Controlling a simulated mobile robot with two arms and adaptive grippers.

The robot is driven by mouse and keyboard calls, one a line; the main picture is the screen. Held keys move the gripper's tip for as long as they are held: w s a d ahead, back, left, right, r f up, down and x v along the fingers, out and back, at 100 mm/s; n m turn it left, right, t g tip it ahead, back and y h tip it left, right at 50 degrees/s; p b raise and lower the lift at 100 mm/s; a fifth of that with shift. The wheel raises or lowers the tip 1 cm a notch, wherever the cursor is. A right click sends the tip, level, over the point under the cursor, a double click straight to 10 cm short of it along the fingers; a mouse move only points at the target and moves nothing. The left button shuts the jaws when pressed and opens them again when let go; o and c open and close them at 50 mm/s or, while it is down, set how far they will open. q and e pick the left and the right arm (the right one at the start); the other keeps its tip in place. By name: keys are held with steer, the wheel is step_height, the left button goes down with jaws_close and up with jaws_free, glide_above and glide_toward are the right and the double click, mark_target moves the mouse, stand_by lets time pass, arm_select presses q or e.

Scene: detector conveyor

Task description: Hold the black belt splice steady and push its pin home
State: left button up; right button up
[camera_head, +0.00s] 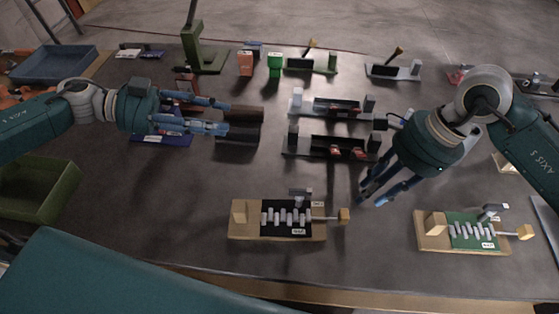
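The black belt splice (288,220) lies on a wooden board (248,231) at the front middle of the table. Its row of grey knuckles runs across it, and a pin with a wooden knob (344,215) sticks out on the right side. My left gripper (252,124) is up and left of the splice, apart from it. Its two fingers are spread, with nothing seen between them. My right gripper (371,199) points down, above and right of the knob and apart from it. Its fingers are apart and empty.
A similar green splice (472,229) on its own board stands at the front right. Black brackets (338,147) stand behind the black splice. A green bin (40,190) and a blue bin (55,63) are at the left.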

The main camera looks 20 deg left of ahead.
arm_select(q)
steer(key=s+d+m+g, duration=0.5)
steer(key=s+d+m, duration=0.1)
steer(key=d+m, duration=0.3)
steer(key=m+t+y, duration=0.1)
steer(key=m+y, duration=0.9)
steer(key=m, duration=1.2)
glide_toward(298, 190)
steer(key=shift+h, duration=0.3)
steer(key=x, duration=1)
steer(key=shift+a+f, duration=0.2)
steer(key=shift+f, duration=0.1)
steer(key=shift+c, duration=0.3)
